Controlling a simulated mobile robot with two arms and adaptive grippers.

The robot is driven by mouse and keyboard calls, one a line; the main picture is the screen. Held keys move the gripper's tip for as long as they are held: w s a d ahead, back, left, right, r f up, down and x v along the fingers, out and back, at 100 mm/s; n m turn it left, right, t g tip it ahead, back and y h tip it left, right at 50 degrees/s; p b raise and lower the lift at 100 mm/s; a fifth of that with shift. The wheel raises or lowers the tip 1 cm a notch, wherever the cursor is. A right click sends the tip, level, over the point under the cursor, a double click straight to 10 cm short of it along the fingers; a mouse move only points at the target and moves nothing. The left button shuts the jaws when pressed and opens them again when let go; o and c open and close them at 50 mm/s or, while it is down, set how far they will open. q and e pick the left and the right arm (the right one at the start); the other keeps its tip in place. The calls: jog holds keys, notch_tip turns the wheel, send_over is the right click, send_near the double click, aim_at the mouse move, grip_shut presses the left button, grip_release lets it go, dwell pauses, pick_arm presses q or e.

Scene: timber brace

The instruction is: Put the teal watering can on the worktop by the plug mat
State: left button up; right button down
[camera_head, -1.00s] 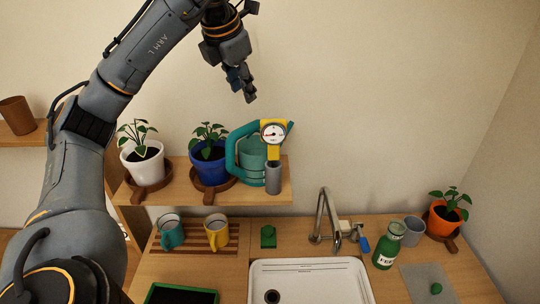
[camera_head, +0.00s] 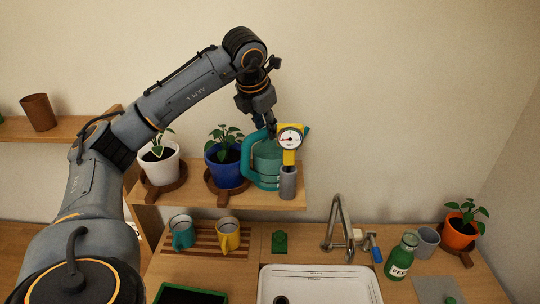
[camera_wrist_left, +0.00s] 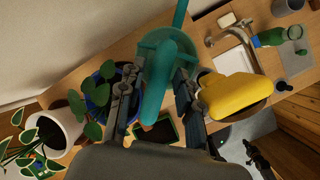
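The teal watering can (camera_head: 267,163) stands on the wall shelf, right of the blue pot. Its handle also shows in the left wrist view (camera_wrist_left: 160,85). My left gripper (camera_head: 272,130) is over the can, pointing down. In the left wrist view its fingers (camera_wrist_left: 156,100) are apart, one on each side of the handle, with gaps visible. A grey mat (camera_head: 430,287) with a small green item, likely the plug mat, lies on the worktop (camera_head: 370,272) at the right. A dark jointed part low in the wrist view may be my right gripper (camera_wrist_left: 263,160); its fingers are unclear.
Blue (camera_head: 226,172) and white (camera_head: 160,168) plant pots are left. Below are two mugs, the sink (camera_head: 320,288) and tap (camera_head: 338,225). A green bottle (camera_head: 400,258) stands near the mat.

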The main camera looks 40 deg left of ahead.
pick_arm(q)
jog(key=shift+x, duration=0.8)
jog(key=shift+r, duration=0.15)
grip_shut()
